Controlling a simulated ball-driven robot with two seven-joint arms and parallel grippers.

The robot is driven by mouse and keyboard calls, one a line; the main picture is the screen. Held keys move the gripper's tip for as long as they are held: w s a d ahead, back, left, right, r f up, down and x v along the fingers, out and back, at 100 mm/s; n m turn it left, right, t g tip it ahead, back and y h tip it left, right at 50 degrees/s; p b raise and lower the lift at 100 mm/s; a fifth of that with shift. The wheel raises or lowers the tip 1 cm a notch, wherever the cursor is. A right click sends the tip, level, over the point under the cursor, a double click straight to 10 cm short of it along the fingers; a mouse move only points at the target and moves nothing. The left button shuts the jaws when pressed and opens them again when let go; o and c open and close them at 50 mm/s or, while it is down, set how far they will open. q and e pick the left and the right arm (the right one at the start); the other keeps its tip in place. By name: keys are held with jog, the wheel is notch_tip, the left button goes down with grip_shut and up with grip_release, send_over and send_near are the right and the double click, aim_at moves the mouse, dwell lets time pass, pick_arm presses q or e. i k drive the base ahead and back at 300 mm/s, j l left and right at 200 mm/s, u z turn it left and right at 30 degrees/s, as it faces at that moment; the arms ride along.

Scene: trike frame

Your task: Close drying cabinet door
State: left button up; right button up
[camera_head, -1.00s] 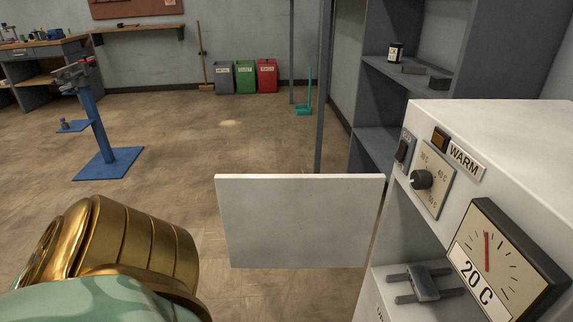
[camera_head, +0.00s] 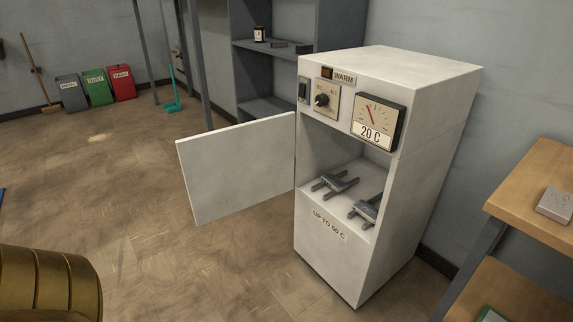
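The white drying cabinet (camera_head: 390,80) stands right of centre in the head view. Its white door (camera_head: 238,168) is hinged on the left edge of the opening and swung wide open to the left. Inside the open compartment, two dark grey parts (camera_head: 335,183) lie on the cabinet floor, the second (camera_head: 364,210) closer to the right wall. The front carries a knob, a switch, a WARM label and a gauge marked 20 C. A gold piece of my own body shows at the lower left. Neither gripper is in view.
A wooden bench (camera_head: 535,185) with a small grey box (camera_head: 555,204) stands at the right. A grey shelf unit (camera_head: 300,75) is behind the cabinet. Bins, a broom and a teal dustpan (camera_head: 172,106) are at the back left. The floor (camera_head: 135,215) left of the door is clear.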

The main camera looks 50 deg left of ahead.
aim_at(229, 170)
jog(key=j+z, duration=1.2)
jog(key=k+j, duration=0.15)
jog(key=j, duration=0.35)
jog(key=k+j, duration=0.15)
jog(key=j, duration=0.3)
jog(key=k+j, duration=0.1)
jog(key=j, duration=0.4)
jog(key=k+j, duration=0.15)
jog(key=j, duration=0.3)
jog(key=k+j, duration=0.15)
jog(key=j, duration=0.35)
jog(key=k+j, duration=0.15)
jog(key=j, duration=0.35)
jog(key=k+j, duration=0.15)
jog(key=j, duration=0.3)
jog(key=k+j, duration=0.15)
jog(key=j, duration=0.35)
